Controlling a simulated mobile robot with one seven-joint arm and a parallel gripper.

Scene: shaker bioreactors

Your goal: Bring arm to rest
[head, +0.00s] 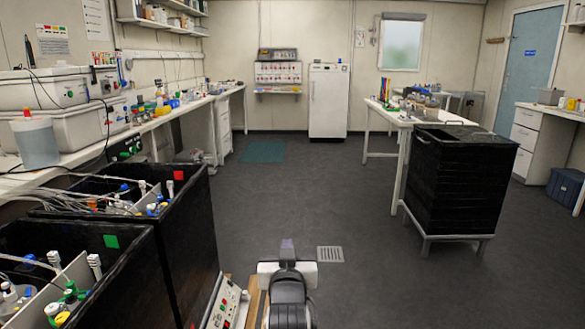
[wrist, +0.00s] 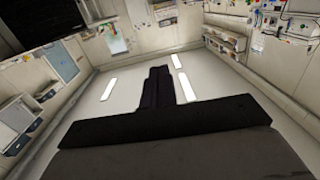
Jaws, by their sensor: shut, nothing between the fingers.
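My gripper (wrist: 158,72) shows in the wrist view as two dark fingers pressed together, with nothing between them. It points toward a pale ceiling with bright light panels. In the head view my arm stands at the bottom centre, and its end (head: 287,244) points up above the dark floor. It is apart from everything around it. The lower part of my arm is cut off by the frame edge.
Black shaker boxes with bottles and tubing, one marked red (head: 178,174) and one green (head: 111,241), stand close at left. A control panel (head: 226,304) is just left of my arm. A black bin (head: 460,185) stands at right. The floor (head: 300,185) between is clear.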

